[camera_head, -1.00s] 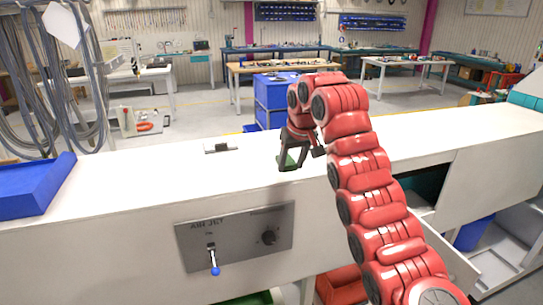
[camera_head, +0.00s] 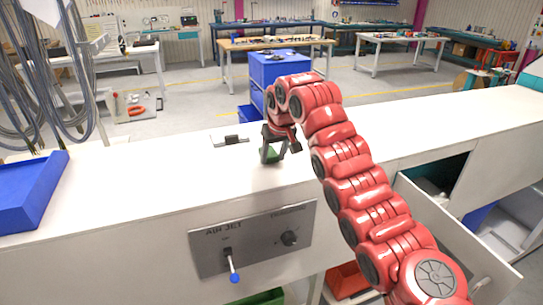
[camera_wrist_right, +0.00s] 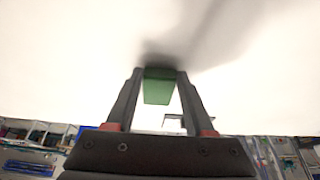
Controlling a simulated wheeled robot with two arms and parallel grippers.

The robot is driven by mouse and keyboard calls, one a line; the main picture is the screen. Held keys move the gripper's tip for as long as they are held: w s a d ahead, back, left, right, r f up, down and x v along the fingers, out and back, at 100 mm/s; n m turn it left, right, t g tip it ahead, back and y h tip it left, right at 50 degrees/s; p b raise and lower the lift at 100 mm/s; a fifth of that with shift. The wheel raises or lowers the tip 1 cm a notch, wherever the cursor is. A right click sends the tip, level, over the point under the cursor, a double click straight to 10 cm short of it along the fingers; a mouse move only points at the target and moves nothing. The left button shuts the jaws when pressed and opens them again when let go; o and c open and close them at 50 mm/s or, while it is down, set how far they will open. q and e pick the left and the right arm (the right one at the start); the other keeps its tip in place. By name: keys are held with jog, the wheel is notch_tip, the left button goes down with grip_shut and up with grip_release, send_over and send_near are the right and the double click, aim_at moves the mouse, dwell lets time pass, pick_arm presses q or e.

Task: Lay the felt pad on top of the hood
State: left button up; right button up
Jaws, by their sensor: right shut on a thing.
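My right gripper (camera_head: 275,157) is shut on the green felt pad (camera_head: 270,154), just over the long white top surface (camera_head: 130,190). In the right wrist view the felt pad (camera_wrist_right: 157,87) sits between the two fingers of the gripper (camera_wrist_right: 157,85), with a dark shadow on the white surface at its far end. I cannot tell whether the pad touches that surface. No separate hood stands out; the white body with the AIR JET panel (camera_head: 255,240) carries this top. My left gripper is not in view.
A small white plate with a dark block (camera_head: 230,140) lies on the white top, left of the gripper. A blue tray (camera_head: 30,190) is at the far left. A blue cabinet (camera_head: 275,72) stands behind.

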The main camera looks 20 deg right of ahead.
jog(key=shift+s+r, duration=0.2)
jog(key=shift+w+d+f, duration=0.1)
jog(key=shift+w+f, duration=0.05)
jog(key=shift+f, duration=0.2)
jog(key=o, duration=1.3)
jog(key=shift+r, duration=0.1)
jog(key=shift+r, duration=0.1)
